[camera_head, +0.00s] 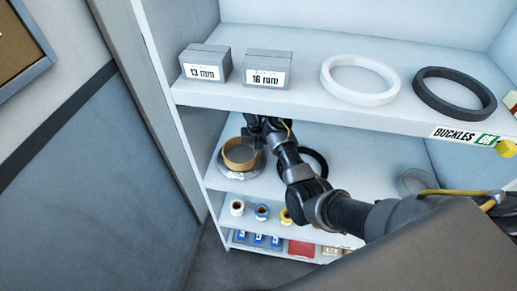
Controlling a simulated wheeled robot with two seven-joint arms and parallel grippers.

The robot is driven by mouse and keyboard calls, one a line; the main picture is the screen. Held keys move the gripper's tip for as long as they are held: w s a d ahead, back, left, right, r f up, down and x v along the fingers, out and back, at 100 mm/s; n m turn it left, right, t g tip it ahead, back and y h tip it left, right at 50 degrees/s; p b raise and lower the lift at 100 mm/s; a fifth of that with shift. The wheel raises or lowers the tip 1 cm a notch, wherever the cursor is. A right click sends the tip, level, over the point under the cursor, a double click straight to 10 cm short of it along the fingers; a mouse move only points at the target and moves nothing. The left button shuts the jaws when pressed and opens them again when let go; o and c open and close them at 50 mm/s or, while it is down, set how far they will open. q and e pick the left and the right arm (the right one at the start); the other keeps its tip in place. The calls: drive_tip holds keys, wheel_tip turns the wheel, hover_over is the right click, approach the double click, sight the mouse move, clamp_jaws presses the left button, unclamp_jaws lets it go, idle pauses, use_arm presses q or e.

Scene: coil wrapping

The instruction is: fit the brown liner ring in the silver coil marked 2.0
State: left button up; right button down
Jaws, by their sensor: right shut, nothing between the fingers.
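A brown liner ring (240,154) is on the middle shelf at the left. It sits at the middle of a flat silver coil (237,174), which shows around and below it. I cannot tell whether the ring is fully down in the coil, and no 2.0 mark is readable. My right gripper (254,136) is just above and behind the ring's right side. It is shut and empty; its fingertips are small and dark, and I cannot tell whether they touch the ring. My left gripper is out of view.
The upper shelf (215,95) overhangs the coil and holds grey boxes (267,70), a white ring (358,98) and a black ring (452,106). Another black ring (320,160) lies partly behind my right arm. Small tape rolls (262,212) stand lower down.

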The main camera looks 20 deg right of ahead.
drive_tip(key=shift+f, duration=0.3)
drive_tip(key=c, duration=1.6)
unclamp_jaws()
drive_tip(key=shift+s, duration=0.1)
